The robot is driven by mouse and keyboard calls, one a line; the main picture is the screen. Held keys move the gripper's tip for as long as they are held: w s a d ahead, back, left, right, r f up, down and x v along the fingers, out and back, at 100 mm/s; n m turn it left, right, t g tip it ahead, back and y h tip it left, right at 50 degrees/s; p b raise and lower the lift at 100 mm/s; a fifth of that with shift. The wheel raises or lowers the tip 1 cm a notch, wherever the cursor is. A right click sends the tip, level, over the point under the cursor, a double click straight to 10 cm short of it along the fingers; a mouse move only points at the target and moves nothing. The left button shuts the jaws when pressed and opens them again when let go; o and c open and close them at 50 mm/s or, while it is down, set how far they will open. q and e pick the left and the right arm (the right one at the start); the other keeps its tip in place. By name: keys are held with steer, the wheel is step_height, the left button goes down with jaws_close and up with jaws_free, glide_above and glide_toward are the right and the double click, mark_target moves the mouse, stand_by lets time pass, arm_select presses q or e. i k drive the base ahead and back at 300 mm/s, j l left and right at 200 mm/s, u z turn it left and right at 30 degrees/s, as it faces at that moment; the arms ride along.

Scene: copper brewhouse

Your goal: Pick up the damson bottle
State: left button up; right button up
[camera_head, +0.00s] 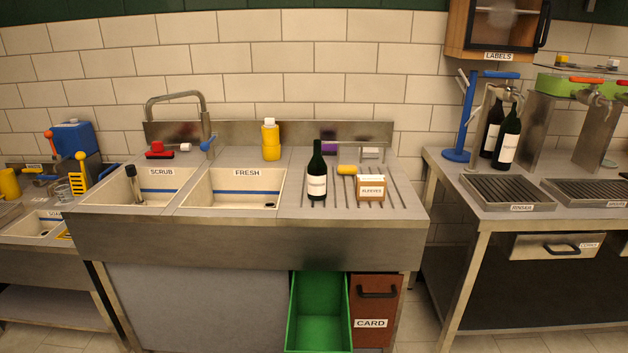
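A dark green bottle (317,173) with a white label stands upright on the ribbed drainer right of the sinks. A second dark bottle (508,138) with a white label stands upright on the right-hand counter. A third dark bottle (492,128) stands just behind and left of it, partly hidden. The print on the bottle labels is too small to read, so I cannot tell which one is the damson bottle. Neither of my grippers is in view.
A small box (371,189) and a yellow-headed tool (347,170) are close right of the drainer bottle. A yellow bottle (270,142) stands behind the FRESH basin (235,185). A green open drawer (320,309) juts out below. A blue stand (464,120) is left of the counter bottles.

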mark_target(317, 169)
steer(key=i+l, duration=0.25)
steer(key=l, duration=0.15)
steer(key=i+l+u, duration=0.1)
steer(key=l, duration=0.25)
steer(key=i+l+u, duration=0.1)
steer(key=i+l, duration=0.2)
steer(key=l, duration=0.1)
